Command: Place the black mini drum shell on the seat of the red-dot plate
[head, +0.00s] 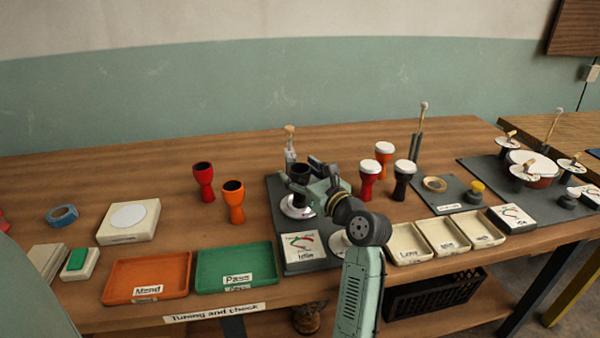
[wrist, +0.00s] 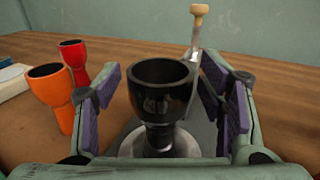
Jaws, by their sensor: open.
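The black mini drum shell (head: 301,172) stands upright in the head view, its foot over a pale round plate (head: 297,210) on the dark mat. In the wrist view the shell (wrist: 160,100) shows its open mouth, and its foot is at the pale disc (wrist: 186,146). My gripper (head: 299,178) is open, with one finger on each side of the shell. In the wrist view gaps show between the shell and both purple-padded fingers. A second round plate (head: 337,244) is partly hidden behind my arm. I cannot make out a red dot on either plate.
A red shell (head: 203,180) and an orange shell (head: 234,200) stand to the left. White-topped drums (head: 369,178) stand to the right. A dial card (head: 302,246) and a green tray (head: 237,270) lie in front.

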